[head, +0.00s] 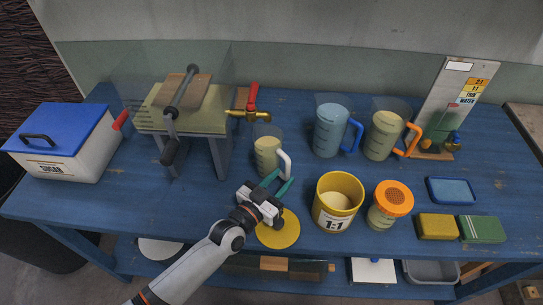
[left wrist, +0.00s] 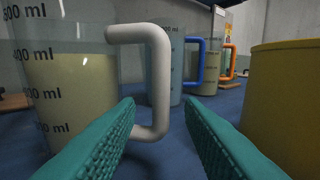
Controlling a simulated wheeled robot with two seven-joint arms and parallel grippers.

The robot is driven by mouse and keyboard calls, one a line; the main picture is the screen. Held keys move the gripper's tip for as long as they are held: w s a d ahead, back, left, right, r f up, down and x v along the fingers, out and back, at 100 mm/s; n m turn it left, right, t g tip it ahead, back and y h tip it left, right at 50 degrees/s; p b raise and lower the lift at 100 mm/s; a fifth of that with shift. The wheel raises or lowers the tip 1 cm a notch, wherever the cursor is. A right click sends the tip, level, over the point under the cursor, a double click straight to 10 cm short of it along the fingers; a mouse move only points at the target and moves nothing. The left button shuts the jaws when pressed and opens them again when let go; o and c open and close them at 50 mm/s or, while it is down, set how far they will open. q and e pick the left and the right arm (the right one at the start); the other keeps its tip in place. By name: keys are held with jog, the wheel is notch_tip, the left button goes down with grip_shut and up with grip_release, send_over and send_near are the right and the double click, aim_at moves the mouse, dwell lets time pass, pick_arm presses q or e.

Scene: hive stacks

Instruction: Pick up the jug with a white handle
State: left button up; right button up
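The jug with the white handle (head: 266,154) stands upright on the blue table, a clear measuring jug holding pale yellow liquid. Its white handle (head: 285,164) faces right, towards my left gripper. In the left wrist view the jug (left wrist: 60,85) fills the left side and its handle (left wrist: 158,85) is close, just ahead of the fingers. My left gripper (head: 280,184) has teal fingers, spread apart and empty; they also show in the left wrist view (left wrist: 160,135). I cannot see contact between the fingers and the handle. My right gripper is not in view.
A yellow 1:1 bucket (head: 322,213) stands close right of my left gripper. A blue-handled jug (head: 329,130) and an orange-handled jug (head: 380,135) stand behind. A yellow disc (head: 279,232) lies below the gripper. A wooden press stand (head: 190,108) is left of the jug.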

aim_at(286, 175)
pick_arm(q)
jog(key=x, duration=0.3)
jog(key=shift+w+d, duration=0.15)
jog(key=shift+w, duration=0.05)
jog(key=shift+s, duration=0.1)
jog(key=shift+c, duration=0.5)
grip_shut()
jog(key=shift+r, duration=0.1)
